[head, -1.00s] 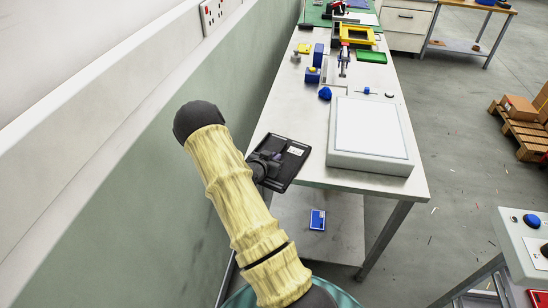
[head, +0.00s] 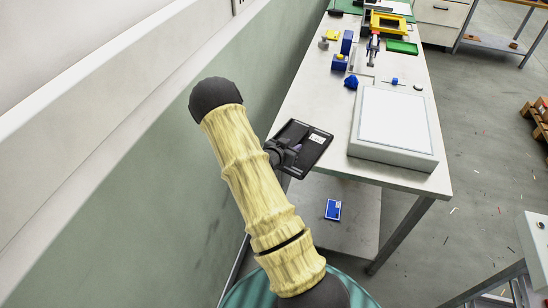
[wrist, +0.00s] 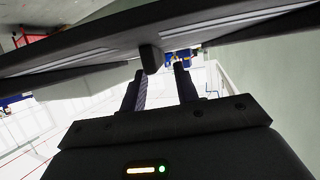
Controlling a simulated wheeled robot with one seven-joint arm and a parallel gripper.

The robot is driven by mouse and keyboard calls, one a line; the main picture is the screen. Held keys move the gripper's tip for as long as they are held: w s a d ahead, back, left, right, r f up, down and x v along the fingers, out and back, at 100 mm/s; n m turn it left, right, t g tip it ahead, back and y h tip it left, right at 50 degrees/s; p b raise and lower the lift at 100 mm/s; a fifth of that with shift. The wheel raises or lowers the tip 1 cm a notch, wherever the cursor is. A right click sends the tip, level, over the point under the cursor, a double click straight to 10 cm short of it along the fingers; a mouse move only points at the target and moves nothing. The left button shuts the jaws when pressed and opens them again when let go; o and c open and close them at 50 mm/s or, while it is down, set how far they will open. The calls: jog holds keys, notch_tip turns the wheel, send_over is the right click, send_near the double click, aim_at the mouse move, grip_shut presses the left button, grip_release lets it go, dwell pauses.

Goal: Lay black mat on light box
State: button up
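The black mat (head: 318,150) is a thin dark panel with a small white label, in the middle of the head view. My gripper (head: 291,152) is at its left edge and appears shut on it. In the wrist view the mat (wrist: 75,58) spans the top nearly edge-on, with a dark tab by the fingertips (wrist: 160,72); the exact contact is unclear. The mat appears held beside the light box, overlapping the table's near left corner in the picture. The light box (head: 393,157), grey-white with a pale top, lies to its right, its top clear.
The table (head: 315,100) runs away along the wall (head: 200,130). Blue parts (head: 350,82), a yellow frame (head: 388,22) and a green tray (head: 402,47) stand beyond the light box. A blue-and-white item (head: 333,210) is on the lower shelf.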

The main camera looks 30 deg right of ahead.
jog(key=b+v, duration=0.2)
jog(key=v, duration=1.2)
jog(key=shift+s+a, duration=0.1)
jog(key=a+r+n+t+y, duration=0.1)
jog(key=a+r+n+y, duration=0.1)
jog(key=a+n+y, duration=0.65)
jog(key=s+a+r+n+g+y, duration=0.3)
jog(key=s+a, duration=0.6)
jog(key=s, duration=0.4)
notch_tip(320, 180, up, 2)
jog(key=shift+a+r+n+g+y, duration=0.25)
jog(key=shift+n+g+y, duration=0.15)
jog(key=shift+n, duration=0.45)
